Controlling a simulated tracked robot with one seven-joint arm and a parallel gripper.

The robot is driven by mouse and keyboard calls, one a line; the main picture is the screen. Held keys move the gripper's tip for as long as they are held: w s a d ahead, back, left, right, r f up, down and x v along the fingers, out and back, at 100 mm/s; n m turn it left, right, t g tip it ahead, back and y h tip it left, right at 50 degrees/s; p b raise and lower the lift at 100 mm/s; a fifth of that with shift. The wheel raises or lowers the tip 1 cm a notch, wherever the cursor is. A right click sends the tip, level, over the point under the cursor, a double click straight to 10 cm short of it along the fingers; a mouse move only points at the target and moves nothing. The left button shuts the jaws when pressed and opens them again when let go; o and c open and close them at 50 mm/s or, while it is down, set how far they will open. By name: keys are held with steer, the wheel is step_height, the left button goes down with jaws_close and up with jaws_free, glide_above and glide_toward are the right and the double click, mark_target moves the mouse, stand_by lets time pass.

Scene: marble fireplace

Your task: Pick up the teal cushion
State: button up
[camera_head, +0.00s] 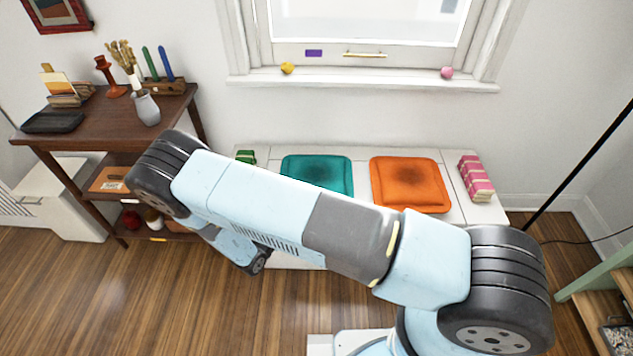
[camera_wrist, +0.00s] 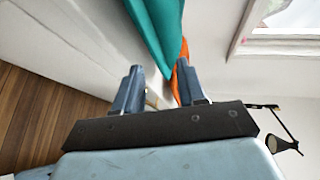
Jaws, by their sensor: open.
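The teal cushion (camera_head: 317,165) lies on the white bench under the window, left of the orange cushion (camera_head: 408,183). My arm covers its front edge in the head view. In the wrist view the teal cushion (camera_wrist: 158,25) is just beyond my gripper (camera_wrist: 160,66), its near edge in line with the space between the fingers. The two fingers are apart, with no cushion seen held between them. Whether either finger touches the cushion I cannot tell. My gripper's fingers are hidden in the head view.
The white bench (camera_head: 456,207) also bears pink striped bundles (camera_head: 475,180) at its right end and a green bundle (camera_head: 246,156) at its left. A wooden shelf table (camera_head: 95,122) with a vase (camera_head: 147,109) stands left. A black pole (camera_head: 580,165) stands right.

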steer(key=s+d+f+t+h, duration=0.1)
steer(key=s+d+f, duration=0.2)
steer(key=s, duration=0.1)
steer(key=shift+m+t+h, duration=0.4)
steer(key=shift+t, duration=0.1)
steer(key=shift+s+d+f+x, duration=0.1)
steer(key=shift+d+f+x, duration=0.1)
steer(key=shift+x, duration=2.1)
steer(key=shift+s+d+f+x, duration=0.1)
steer(key=shift+f+x, duration=0.05)
steer(key=shift+x, duration=2.1)
steer(key=shift+s+d+f+x, duration=0.1)
steer(key=shift+f+x, duration=0.1)
steer(key=shift+x, duration=2.1)
steer(key=shift+c, duration=0.4)
jaws_close()
